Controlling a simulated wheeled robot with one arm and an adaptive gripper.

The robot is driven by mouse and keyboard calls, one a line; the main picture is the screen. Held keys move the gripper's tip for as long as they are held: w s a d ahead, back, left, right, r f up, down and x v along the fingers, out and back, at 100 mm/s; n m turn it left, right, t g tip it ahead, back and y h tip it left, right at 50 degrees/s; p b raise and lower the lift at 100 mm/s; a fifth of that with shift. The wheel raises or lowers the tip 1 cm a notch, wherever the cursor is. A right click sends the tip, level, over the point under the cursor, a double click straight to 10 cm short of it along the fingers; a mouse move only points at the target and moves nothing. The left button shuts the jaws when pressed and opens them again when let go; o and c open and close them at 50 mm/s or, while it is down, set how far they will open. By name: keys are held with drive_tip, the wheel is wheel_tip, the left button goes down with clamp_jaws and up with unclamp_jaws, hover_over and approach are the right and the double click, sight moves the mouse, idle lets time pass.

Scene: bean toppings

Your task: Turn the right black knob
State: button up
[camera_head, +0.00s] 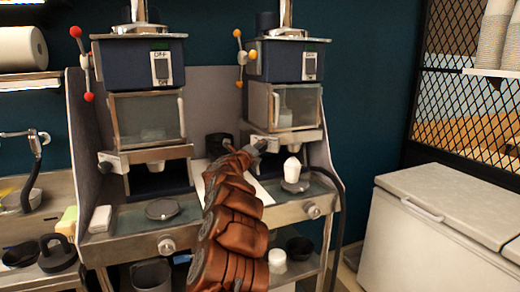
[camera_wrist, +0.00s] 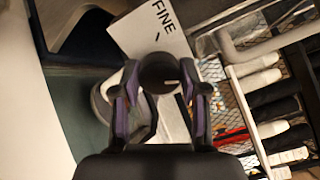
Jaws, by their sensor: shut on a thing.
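The right black knob (camera_wrist: 158,70) shows in the wrist view as a dark round cylinder between my fingertips. My gripper (camera_wrist: 158,88) is shut on it, one purple-edged finger on each side. In the head view my gripper (camera_head: 250,150) is at the front left of the right machine (camera_head: 285,100), below its clear box. There the knob is mostly hidden by my gripper and arm. The left machine (camera_head: 145,100) has a similar black knob (camera_head: 105,166) at its front left, with nothing touching it.
A white cup (camera_head: 292,170) stands on the right machine's ledge, close to my arm. A black hose (camera_head: 342,215) hangs at the right, beside a white chest (camera_head: 430,235).

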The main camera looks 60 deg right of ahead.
drive_tip(key=shift+n+t+p, duration=0.35)
drive_tip(key=shift+n+p, duration=0.9)
drive_tip(key=shift+n, duration=2.45)
drive_tip(key=shift+n+t+p, duration=0.35)
drive_tip(key=shift+n+p, duration=0.9)
drive_tip(key=shift+n, duration=2.45)
drive_tip(key=shift+f, duration=0.1)
drive_tip(key=o, duration=1.1)
drive_tip(key=shift+o, duration=0.2)
drive_tip(key=shift+a, duration=0.1)
drive_tip(key=s+a, duration=0.2)
drive_tip(key=a, duration=0.9)
drive_tip(key=shift+s+a+f, duration=0.2)
drive_tip(key=shift+a+f, duration=0.1)
drive_tip(key=shift+f, duration=0.15)
